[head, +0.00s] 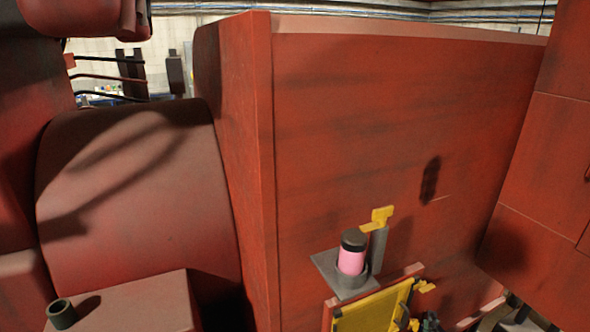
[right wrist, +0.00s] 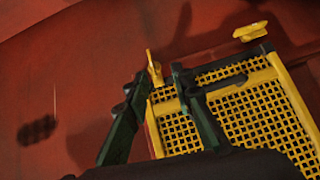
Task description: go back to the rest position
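My right gripper (head: 417,319) shows only partly at the bottom of the head view, in front of a red engine wall (head: 390,120). In the right wrist view its two dark fingers (right wrist: 159,80) are apart, with nothing seen held between them. A yellow mesh panel (right wrist: 260,120) lies behind and beside the right finger. A small yellow piece (right wrist: 154,67) shows beyond the gap between the fingertips; I cannot tell whether they touch it. My left gripper is not in view.
A pink and black cylinder (head: 352,252) stands on a grey bracket (head: 325,265) by a yellow handle (head: 378,218). The mesh panel (head: 375,311) is below. A dark cup-like part (head: 62,314) stands on a red block at left. Red panels (head: 545,150) rise at right.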

